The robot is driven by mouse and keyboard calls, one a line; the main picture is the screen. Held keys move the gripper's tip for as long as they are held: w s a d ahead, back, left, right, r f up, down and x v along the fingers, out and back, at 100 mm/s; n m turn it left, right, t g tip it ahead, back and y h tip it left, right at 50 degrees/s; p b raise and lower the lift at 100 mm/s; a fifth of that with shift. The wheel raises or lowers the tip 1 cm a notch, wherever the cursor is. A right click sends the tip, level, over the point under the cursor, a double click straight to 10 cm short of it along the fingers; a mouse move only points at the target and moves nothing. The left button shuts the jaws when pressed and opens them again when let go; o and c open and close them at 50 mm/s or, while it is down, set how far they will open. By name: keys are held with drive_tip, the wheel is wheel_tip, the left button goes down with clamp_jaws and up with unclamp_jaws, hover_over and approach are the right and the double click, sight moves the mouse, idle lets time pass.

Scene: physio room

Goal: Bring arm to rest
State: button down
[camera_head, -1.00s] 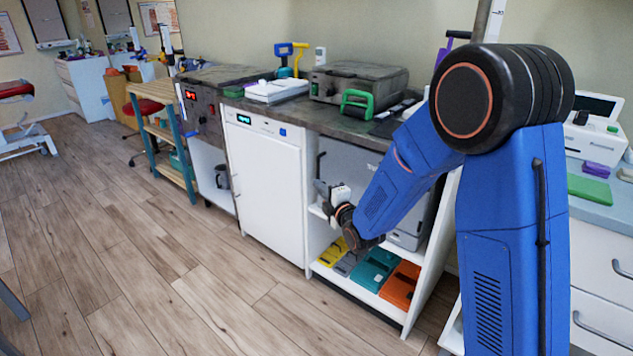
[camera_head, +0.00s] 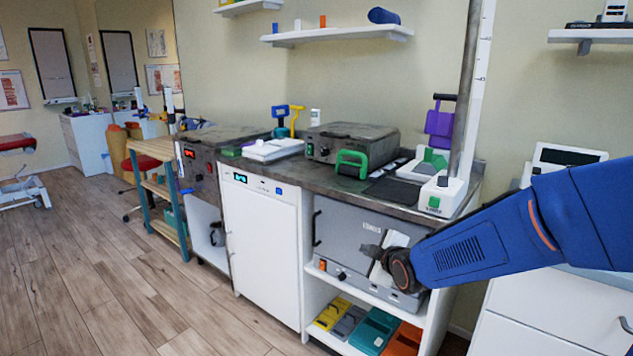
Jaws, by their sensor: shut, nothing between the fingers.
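My arm reaches in from the right edge of the head camera view, its blue forearm nearly level. My gripper (camera_head: 372,257) is at the arm's left end, in front of the grey cabinet unit (camera_head: 350,235) under the counter. It is small and partly hidden by the dark wrist. It is shut and nothing shows in it. I cannot tell how far it is from the cabinet front.
A white front-door unit (camera_head: 262,245) stands left of the cabinet. Coloured packs (camera_head: 372,330) lie on the shelf below. The wooden floor (camera_head: 120,270) at left is clear.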

drive_tip(key=s+d+m+g+h, duration=0.1)
drive_tip(key=s+d+m, duration=0.4)
drive_tip(key=s, duration=0.7)
drive_tip(key=s+d+m+g+h, duration=0.1)
drive_tip(key=s+d+m+g, duration=0.3)
drive_tip(key=s, duration=0.8)
drive_tip(key=s+d+m+g+h, duration=0.1)
drive_tip(key=s+d+m+g, duration=0.2)
drive_tip(key=s, duration=1)
drive_tip(key=d+m, duration=0.2)
drive_tip(key=shift+d+r+m, duration=0.35)
drive_tip(key=shift+d+m, duration=0.05)
drive_tip(key=c, duration=2.4)
unclamp_jaws()
drive_tip(key=shift+c, duration=0.2)
